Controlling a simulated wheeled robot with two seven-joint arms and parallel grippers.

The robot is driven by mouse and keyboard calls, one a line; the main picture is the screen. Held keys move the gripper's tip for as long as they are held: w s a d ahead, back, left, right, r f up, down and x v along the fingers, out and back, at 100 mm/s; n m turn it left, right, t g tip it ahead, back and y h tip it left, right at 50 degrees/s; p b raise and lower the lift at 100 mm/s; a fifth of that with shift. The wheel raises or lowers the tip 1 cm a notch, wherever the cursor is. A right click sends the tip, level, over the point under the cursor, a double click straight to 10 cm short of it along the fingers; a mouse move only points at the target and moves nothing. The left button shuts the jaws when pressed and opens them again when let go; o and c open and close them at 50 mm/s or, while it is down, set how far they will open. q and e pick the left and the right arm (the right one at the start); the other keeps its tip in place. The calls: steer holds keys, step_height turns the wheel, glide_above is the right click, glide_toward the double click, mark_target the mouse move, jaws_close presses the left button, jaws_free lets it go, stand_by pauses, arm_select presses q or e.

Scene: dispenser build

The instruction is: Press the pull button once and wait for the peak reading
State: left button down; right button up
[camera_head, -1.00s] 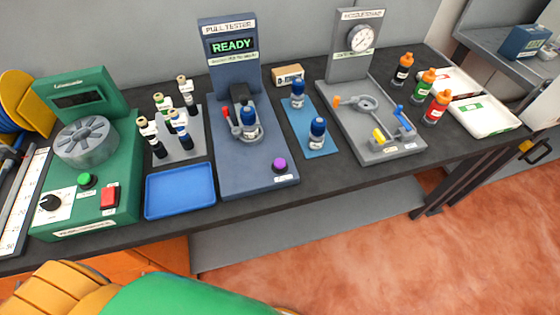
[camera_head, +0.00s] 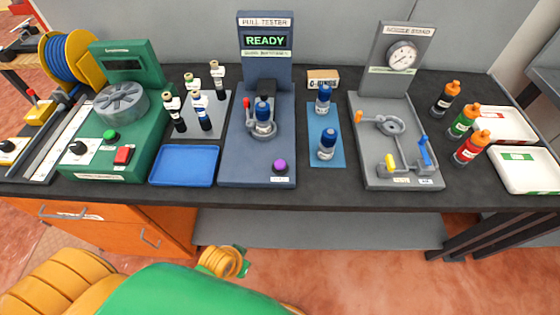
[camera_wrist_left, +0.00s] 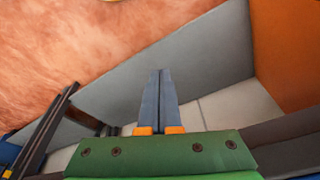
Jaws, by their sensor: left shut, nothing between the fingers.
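The pull tester (camera_head: 258,168) is a dark blue machine in the middle of the bench in the head view. Its display (camera_head: 265,41) reads READY in green. A purple button (camera_head: 279,167) sits at the front right of its base. A blue-capped dispenser (camera_head: 263,125) stands in its fixture, with a red-tipped lever (camera_head: 246,103) at its left. My left gripper (camera_wrist_left: 160,74) shows in the left wrist view, shut and empty, pointing toward a grey shelf and the floor, away from the button. I cannot make out its fingers in the head view. My right gripper is not in view.
A blue tray (camera_head: 184,166) and a green machine (camera_head: 112,135) stand left of the tester. A blue mat (camera_head: 324,120) with two blue-capped dispensers and a grey gauge stand (camera_head: 400,145) are to its right. Orange drawers (camera_head: 120,224) are below the bench.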

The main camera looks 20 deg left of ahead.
arm_select(q)
steer(key=w+d+r+t+h, duration=0.2)
steer(key=w+d+r, duration=0.2)
steer(key=w+r, duration=0.45)
steer(key=w+d+r+t+h, duration=0.2)
steer(key=w+d+r, duration=0.3)
steer(key=r, duration=0.6)
steer(key=w+a+r+n+t, duration=0.1)
steer(key=w+a+r+n, duration=0.3)
steer(key=w+a+r, duration=0.2)
steer(key=w+r, duration=0.2)
steer(key=w, duration=0.2)
steer(key=shift+w+a+n+p, duration=0.15)
steer(key=shift+a+n+p, duration=0.15)
